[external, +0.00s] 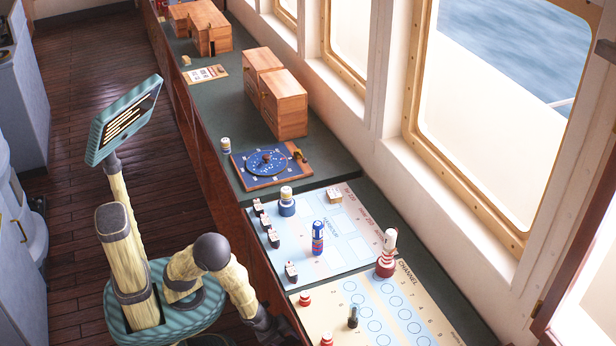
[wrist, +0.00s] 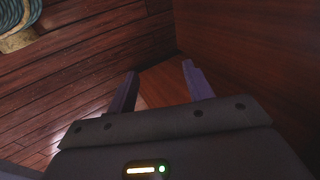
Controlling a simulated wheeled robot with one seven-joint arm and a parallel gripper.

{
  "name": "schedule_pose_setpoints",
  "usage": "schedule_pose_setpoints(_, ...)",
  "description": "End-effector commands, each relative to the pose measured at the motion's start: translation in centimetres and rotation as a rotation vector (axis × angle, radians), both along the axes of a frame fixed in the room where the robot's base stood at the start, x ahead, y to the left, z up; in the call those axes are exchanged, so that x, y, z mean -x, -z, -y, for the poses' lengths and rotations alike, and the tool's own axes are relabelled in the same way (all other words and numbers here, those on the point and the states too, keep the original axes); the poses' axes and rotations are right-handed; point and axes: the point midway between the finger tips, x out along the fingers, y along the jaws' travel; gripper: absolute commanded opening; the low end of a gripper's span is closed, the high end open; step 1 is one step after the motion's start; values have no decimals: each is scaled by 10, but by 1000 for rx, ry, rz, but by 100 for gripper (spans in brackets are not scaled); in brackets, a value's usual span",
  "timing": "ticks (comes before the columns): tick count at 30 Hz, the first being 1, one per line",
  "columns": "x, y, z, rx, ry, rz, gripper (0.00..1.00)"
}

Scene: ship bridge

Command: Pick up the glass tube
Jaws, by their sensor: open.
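I cannot make out a clear glass tube in either view. Upright tube-like pieces stand on the boards in the external view: a blue-and-red cylinder (external: 318,238), a white-topped red piece (external: 387,255), a blue piece with a pale top (external: 287,203) and a thin dark peg (external: 353,317). I cannot tell if any is glass. My gripper (external: 268,328) is low beside the counter's left edge, apart from these pieces. In the wrist view my gripper (wrist: 160,84) is open and empty, its two fingers over the wooden floor and a reddish wood panel.
The long green-topped counter (external: 345,172) runs along the windows. It carries a light-blue board (external: 345,250), a cream board (external: 405,325), a blue dial board (external: 268,163) and wooden boxes (external: 275,95). Small dark-and-white blocks line the blue board's left edge. The plank floor (external: 90,80) is open at left.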

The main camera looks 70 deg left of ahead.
Motion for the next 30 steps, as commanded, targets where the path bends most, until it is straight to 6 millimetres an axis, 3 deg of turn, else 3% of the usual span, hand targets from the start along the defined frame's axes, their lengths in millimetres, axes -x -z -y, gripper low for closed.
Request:
schedule_pose_setpoints(1,4,-19,6,-12,28,22,51)
schedule_pose_setpoints(13,28,-89,39,-116,222,255,51)
schedule_pose_setpoints(30,61,-194,56,-322,462,623,51)
